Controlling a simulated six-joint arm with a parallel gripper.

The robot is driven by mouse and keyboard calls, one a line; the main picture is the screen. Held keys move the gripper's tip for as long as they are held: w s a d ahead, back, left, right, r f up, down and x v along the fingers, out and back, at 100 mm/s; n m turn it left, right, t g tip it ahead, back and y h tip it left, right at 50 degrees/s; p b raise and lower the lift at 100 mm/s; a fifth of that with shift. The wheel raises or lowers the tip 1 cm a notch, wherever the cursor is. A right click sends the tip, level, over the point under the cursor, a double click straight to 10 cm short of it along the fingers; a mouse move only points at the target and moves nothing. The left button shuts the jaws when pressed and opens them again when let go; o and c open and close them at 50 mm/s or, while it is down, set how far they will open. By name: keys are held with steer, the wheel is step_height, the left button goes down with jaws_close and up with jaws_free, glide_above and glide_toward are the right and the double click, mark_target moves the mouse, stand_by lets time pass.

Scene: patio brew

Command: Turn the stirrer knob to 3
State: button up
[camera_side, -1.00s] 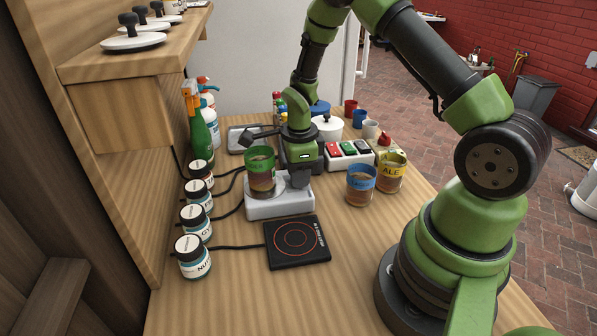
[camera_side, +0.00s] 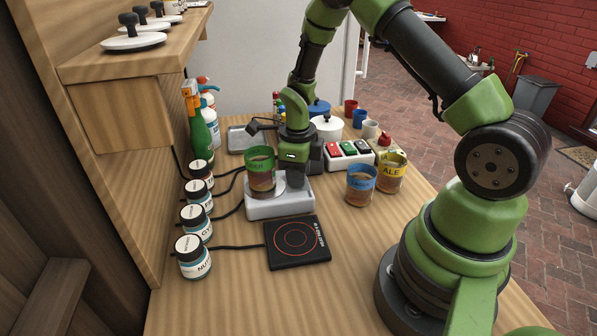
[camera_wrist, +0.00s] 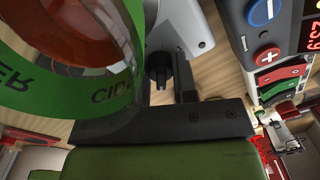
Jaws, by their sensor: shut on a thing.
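The stirrer (camera_side: 266,210) is a white box on the table with a glass jar with a green CIDER band (camera_side: 260,170) standing on it. The jar holds brown liquid and fills the upper left of the wrist view (camera_wrist: 62,60). My gripper (camera_side: 297,180) points down at the stirrer's right part, close beside the jar. In the wrist view a dark knob (camera_wrist: 159,72) shows at my gripper's jaws (camera_wrist: 168,82), which are shut on it. One finger shows right of the knob; the jar's edge covers much of the other side. I cannot read the knob's number marks.
A black hot plate (camera_side: 297,242) lies in front of the stirrer. A blue-banded jar (camera_side: 360,185) and a yellow ALE jar (camera_side: 391,172) stand to the right. Several lidded jars (camera_side: 193,257) line the left. A switch box (camera_side: 348,154) stands behind.

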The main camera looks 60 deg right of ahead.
steer(key=shift+w+m, duration=0.1)
steer(key=shift+m, duration=1)
steer(key=o, duration=0.9)
steer(key=r, duration=1)
steer(key=shift+a, duration=0.25)
steer(key=shift+o, duration=0.2)
